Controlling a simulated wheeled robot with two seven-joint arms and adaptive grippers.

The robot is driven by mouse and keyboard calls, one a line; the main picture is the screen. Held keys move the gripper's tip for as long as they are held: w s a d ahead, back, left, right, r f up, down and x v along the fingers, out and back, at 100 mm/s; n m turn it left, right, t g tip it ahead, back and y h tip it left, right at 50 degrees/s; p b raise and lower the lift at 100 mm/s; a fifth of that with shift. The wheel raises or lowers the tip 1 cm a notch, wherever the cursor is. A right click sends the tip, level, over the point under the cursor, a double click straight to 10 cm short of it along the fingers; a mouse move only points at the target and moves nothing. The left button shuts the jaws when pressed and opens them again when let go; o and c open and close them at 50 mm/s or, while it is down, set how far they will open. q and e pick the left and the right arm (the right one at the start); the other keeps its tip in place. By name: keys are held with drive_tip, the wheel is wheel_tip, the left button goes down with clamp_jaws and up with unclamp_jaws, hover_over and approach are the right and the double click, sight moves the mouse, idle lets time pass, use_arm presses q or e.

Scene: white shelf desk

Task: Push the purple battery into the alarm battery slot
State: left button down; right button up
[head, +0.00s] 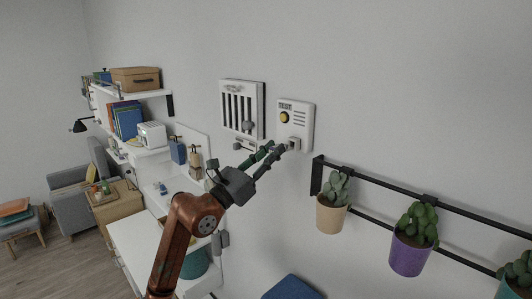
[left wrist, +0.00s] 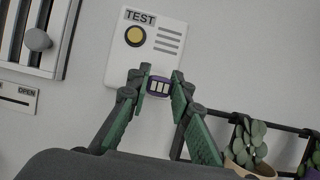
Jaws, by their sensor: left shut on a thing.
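The alarm (head: 305,122) is a white wall box with a TEST label, a round yellow button and grey lines. It also shows in the left wrist view (left wrist: 172,60). My left gripper (head: 287,147) reaches to its lower part. In the left wrist view the two green-padded fingers (left wrist: 159,87) are shut on the purple battery (left wrist: 158,88), whose end shows pale bars within a purple rim. The battery is at the lower front of the alarm. The slot is hidden behind the battery and fingers, so I cannot tell how deep it sits. My right gripper is out of view.
A white vent panel (head: 240,96) with dark slats and a knob is on the wall left of the alarm. A black rail (head: 440,208) with potted succulents (head: 411,226) runs below right. White shelves (head: 150,150) with boxes and books stand at left.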

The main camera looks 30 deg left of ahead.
use_arm(q)
drive_tip(key=shift+w+d, duration=0.15)
drive_tip(key=shift+w, duration=0.25)
idle(0.8)
drive_tip(key=shift+w+d, duration=0.25)
drive_tip(key=shift+w, duration=0.45)
drive_tip(key=shift+w+d, duration=0.2)
drive_tip(key=shift+w, duration=0.45)
idle(0.6)
drive_tip(key=c, duration=1.7)
unclamp_jaws()
drive_tip(key=shift+o, duration=0.2)
drive_tip(key=v, duration=1.2)
